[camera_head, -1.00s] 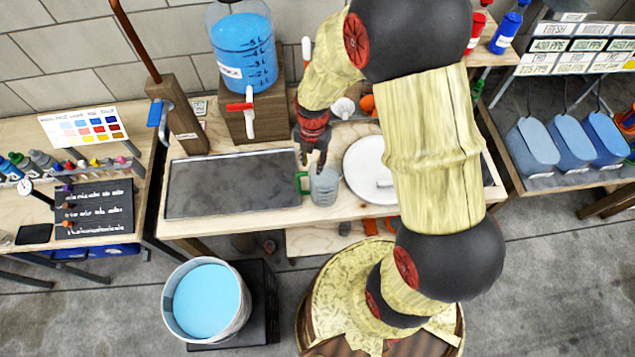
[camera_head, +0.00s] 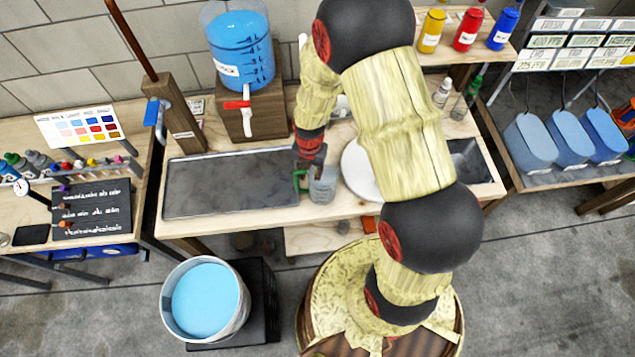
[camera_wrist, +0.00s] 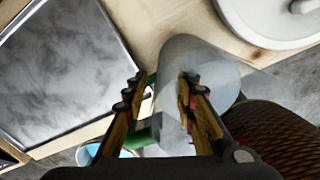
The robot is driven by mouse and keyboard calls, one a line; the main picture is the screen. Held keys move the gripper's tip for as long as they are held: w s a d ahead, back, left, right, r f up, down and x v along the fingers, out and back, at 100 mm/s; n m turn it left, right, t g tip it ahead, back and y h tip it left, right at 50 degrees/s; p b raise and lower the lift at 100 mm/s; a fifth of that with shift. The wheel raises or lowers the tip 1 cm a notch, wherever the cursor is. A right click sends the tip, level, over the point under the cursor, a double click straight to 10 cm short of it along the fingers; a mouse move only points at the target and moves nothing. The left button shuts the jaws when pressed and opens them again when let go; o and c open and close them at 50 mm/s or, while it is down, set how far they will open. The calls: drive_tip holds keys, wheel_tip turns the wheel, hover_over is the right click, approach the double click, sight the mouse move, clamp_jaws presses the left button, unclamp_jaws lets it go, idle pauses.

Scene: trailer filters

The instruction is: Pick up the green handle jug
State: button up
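The clear jug (camera_head: 323,187) with a green handle (camera_head: 298,181) stands at the front edge of the wooden bench, between the dark tray and the white round lid. My gripper (camera_head: 308,168) is right over its handle side. In the wrist view the jug (camera_wrist: 205,65) fills the middle, with its green handle (camera_wrist: 150,132) at the left. My gripper (camera_wrist: 160,90) has its fingers apart: the left finger overlaps the handle, and the right finger overlaps the jug's wall. I cannot tell whether either touches, or whether the right finger is inside the jug.
The dark flat tray (camera_head: 230,183) lies left of the jug. The white lid (camera_head: 359,170) is close on its right. A blue water dispenser (camera_head: 240,50) with a red tap stands behind on a wooden block. A bucket of blue liquid (camera_head: 205,300) stands in front on the left.

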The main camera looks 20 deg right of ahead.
drive_tip(key=shift+c, duration=0.8)
clamp_jaws()
drive_tip(key=shift+w, duration=0.1)
